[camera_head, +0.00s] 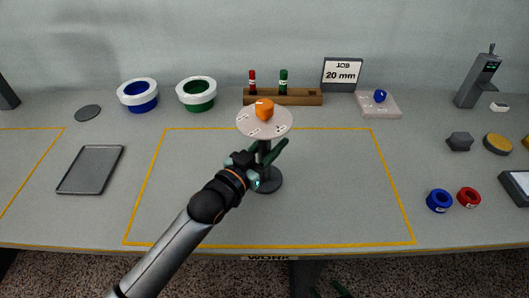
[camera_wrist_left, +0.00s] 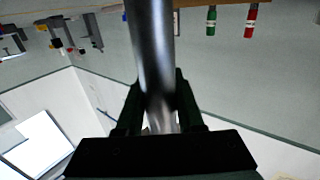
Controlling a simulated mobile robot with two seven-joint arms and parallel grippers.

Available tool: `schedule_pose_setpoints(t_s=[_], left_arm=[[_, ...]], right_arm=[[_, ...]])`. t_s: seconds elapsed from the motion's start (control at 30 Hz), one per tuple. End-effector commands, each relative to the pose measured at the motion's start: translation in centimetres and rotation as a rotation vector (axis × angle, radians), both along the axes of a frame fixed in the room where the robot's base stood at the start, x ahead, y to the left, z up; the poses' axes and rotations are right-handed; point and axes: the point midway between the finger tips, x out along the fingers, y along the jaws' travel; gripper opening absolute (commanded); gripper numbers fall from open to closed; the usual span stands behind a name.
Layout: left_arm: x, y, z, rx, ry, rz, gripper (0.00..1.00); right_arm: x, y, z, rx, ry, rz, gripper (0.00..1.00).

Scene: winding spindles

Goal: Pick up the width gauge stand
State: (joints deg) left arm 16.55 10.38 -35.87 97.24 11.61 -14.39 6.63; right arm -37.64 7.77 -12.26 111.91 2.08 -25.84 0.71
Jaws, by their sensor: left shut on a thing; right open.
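The width gauge stand (camera_head: 268,182), as I take it, is a dark post on a round dark base with a white marked disc on top. It stands upright in the middle of the yellow-outlined area, with an orange piece (camera_head: 265,109) on the disc. My left gripper (camera_head: 268,163) is shut on its post, below the disc. In the left wrist view the grey post (camera_wrist_left: 156,60) runs between the fingers of my left gripper (camera_wrist_left: 155,105). I cannot tell whether the base touches the table. My right gripper (camera_head: 328,291) shows only as open, empty fingertips at the bottom edge, apart from the stand.
Blue (camera_head: 138,96) and green (camera_head: 196,94) rolls, a wooden rack (camera_head: 300,97), a 20 mm sign (camera_head: 342,73) and a pale pad (camera_head: 377,105) line the back. A dark tray (camera_head: 91,170) lies left. Blue (camera_head: 439,201) and red (camera_head: 468,198) rings lie right. The outlined area is otherwise clear.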

Motion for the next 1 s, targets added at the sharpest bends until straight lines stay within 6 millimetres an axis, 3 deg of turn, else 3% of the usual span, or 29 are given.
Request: schedule_pose_setpoints(t_s=[0.7,1.0], left_arm=[[0.0,0.0,0.3,-0.002,-0.004,0.000,0.00],[0.3,0.2,1.6,-0.002,-0.005,0.003,0.00]], right_arm=[[-0.1,0.0,0.0,0.000,0.002,0.000,0.67],[0.0,-0.3,1.2,-0.004,-0.006,-0.006,0.67]])
